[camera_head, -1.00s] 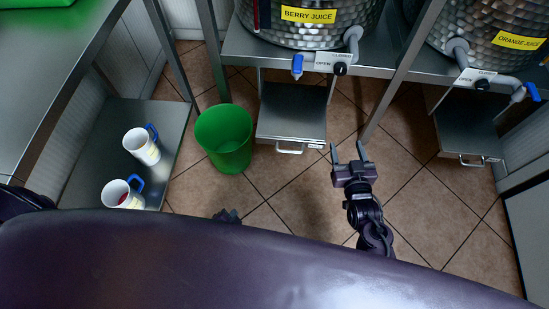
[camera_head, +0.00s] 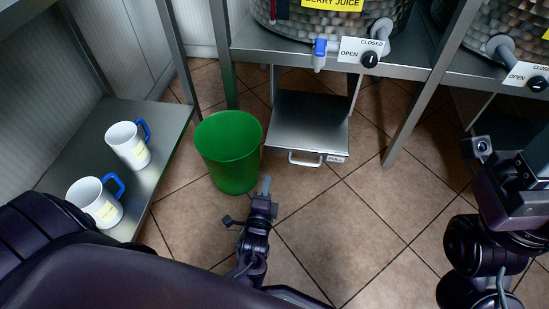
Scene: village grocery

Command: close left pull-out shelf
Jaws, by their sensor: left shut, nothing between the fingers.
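The left pull-out shelf (camera_head: 309,118) is a flat metal tray under the berry juice barrel. It sticks out toward me, with a bar handle (camera_head: 305,159) on its front edge. My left gripper (camera_head: 266,184) is shut and empty. In the picture it is below and left of the handle, beside the green bin, and apart from the shelf. My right gripper (camera_head: 517,187) is at the right edge, away from the left shelf; its fingers are not clear.
A green bin (camera_head: 229,152) stands on the tiled floor just left of the shelf. Two white mugs with blue handles (camera_head: 128,146) (camera_head: 98,202) stand on a low metal shelf (camera_head: 165,130) at left. A table leg (camera_head: 420,100) rises right of the shelf. Tiled floor in front is clear.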

